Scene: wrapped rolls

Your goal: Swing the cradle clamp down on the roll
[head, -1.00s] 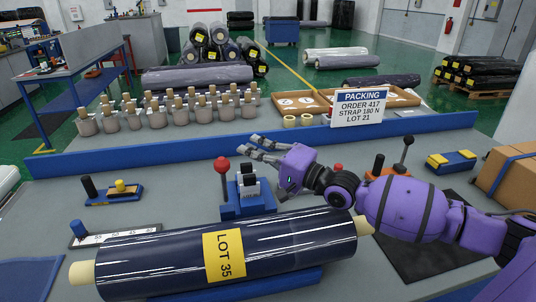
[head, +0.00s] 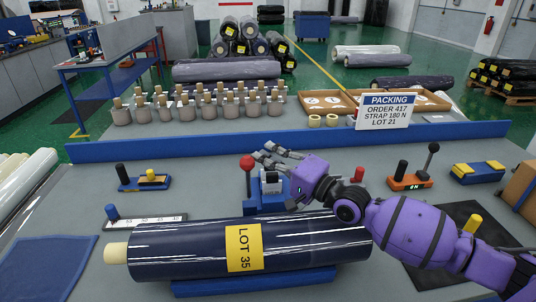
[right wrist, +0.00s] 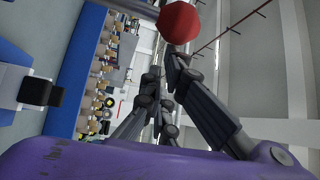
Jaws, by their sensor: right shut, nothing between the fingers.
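The dark blue wrapped roll (head: 310,243) with a yellow LOT 35 label lies across the blue cradle (head: 255,284) at the front of the bench. Behind it stands the clamp, a blue block (head: 262,204) with a grey and white part on top and an upright lever ending in a red knob (head: 247,162). My right gripper (head: 268,154) is shut and empty, its fingers just right of the knob and above the block. In the right wrist view the red knob (right wrist: 178,22) is close by the fingertips (right wrist: 165,65), apparently not between them. My left gripper is out of view.
A measuring scale (head: 150,221) and a blue-yellow switch block (head: 145,180) are at left. An orange lever box (head: 409,181) stands behind my right arm. A PACKING sign (head: 388,112) stands at the back ledge. The bench left of the clamp is mostly clear.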

